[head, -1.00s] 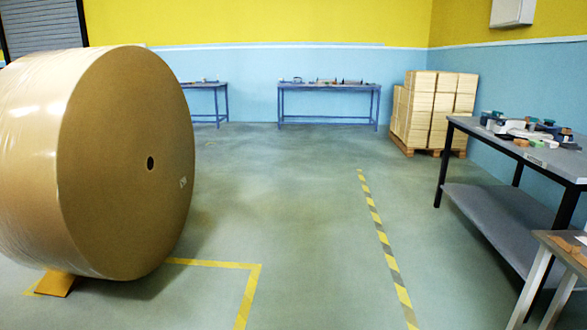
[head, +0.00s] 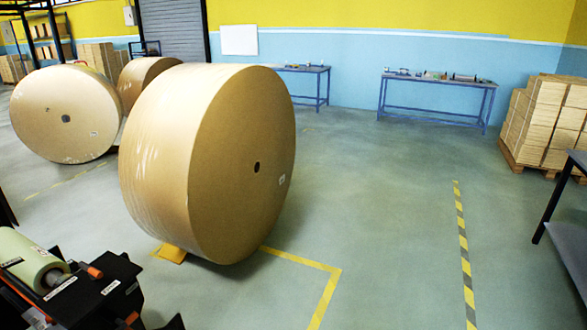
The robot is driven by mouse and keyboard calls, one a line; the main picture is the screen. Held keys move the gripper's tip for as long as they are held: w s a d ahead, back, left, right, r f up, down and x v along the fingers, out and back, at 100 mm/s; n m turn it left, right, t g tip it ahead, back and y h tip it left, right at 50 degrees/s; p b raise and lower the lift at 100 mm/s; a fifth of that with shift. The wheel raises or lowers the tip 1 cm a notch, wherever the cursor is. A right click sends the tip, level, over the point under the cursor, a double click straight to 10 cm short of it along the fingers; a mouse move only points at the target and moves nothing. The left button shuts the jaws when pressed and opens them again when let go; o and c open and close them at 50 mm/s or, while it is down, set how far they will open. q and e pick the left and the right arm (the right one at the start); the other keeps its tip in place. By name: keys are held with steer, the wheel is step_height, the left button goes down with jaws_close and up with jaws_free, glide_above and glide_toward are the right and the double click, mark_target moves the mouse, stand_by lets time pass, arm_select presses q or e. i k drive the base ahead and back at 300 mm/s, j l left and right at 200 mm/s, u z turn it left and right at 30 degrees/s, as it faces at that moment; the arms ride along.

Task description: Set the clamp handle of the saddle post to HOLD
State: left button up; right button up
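A black fixture (head: 110,292) with small white labels stands at the lower left of the head view, cut off by the frame edge. It has orange-ended levers, one near its top (head: 94,271) and one lower at its right side (head: 131,319). A pale green roll (head: 30,262) lies on it. I cannot tell whether this is the saddle post or which lever is the clamp handle. The labels are too small to read, so no HOLD mark can be made out. Neither of my grippers is in view.
A large kraft roll (head: 245,165) stands on the floor with an orange wedge (head: 172,254) under it. More rolls (head: 65,115) stand at the back left. Blue tables (head: 437,118) and stacked boxes (head: 548,125) line the back. The floor in the middle is clear.

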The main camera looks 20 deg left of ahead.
mark_target(94, 273)
steer(key=u, duration=2.1)
